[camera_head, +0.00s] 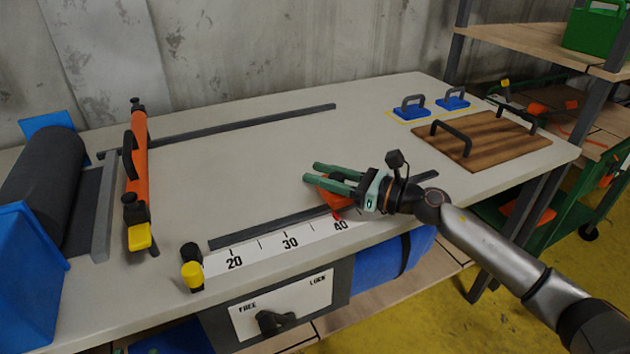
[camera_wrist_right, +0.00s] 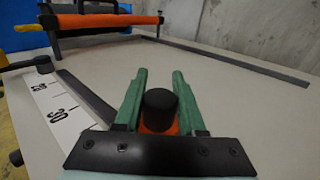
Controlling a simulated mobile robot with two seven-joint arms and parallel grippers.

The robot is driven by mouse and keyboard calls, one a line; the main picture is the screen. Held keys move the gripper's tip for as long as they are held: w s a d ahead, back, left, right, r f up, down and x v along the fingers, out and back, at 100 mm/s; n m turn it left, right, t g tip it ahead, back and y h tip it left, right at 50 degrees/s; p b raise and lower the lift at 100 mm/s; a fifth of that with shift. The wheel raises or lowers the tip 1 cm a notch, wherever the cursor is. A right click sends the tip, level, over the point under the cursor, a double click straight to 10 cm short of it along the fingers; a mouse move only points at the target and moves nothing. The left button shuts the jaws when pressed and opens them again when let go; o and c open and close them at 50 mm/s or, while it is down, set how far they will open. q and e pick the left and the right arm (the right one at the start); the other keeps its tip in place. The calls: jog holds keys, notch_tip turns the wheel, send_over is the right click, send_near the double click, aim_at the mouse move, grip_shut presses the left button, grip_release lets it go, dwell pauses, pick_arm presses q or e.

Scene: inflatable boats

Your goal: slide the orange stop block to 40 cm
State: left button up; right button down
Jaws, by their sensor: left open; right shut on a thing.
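The orange stop block (camera_head: 335,190) sits on the dark front rail (camera_head: 270,230) beside the printed scale, close to the 40 mark (camera_head: 341,225). A red tip on it lies just above that number; the exact reading is hard to tell. My right gripper (camera_head: 310,172) reaches in from the right with green fingers shut around the block. In the right wrist view, the block's black knob (camera_wrist_right: 160,108) stands between the fingers (camera_wrist_right: 159,75), with a little orange showing below. My left gripper is not in view.
A FREE/LOCK panel with a black knob (camera_head: 272,321) is under the table's front edge. A yellow-capped post (camera_head: 192,277) stands at the scale's left end. An orange bar (camera_head: 137,165) and dark roll (camera_head: 45,175) are left. A wooden board (camera_head: 487,140) lies right. The middle table is clear.

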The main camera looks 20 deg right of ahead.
pick_arm(q)
jog(key=shift+r, duration=0.25)
pick_arm(e)
jog(key=c, duration=0.5)
grip_release()
jog(key=shift+d, duration=0.1)
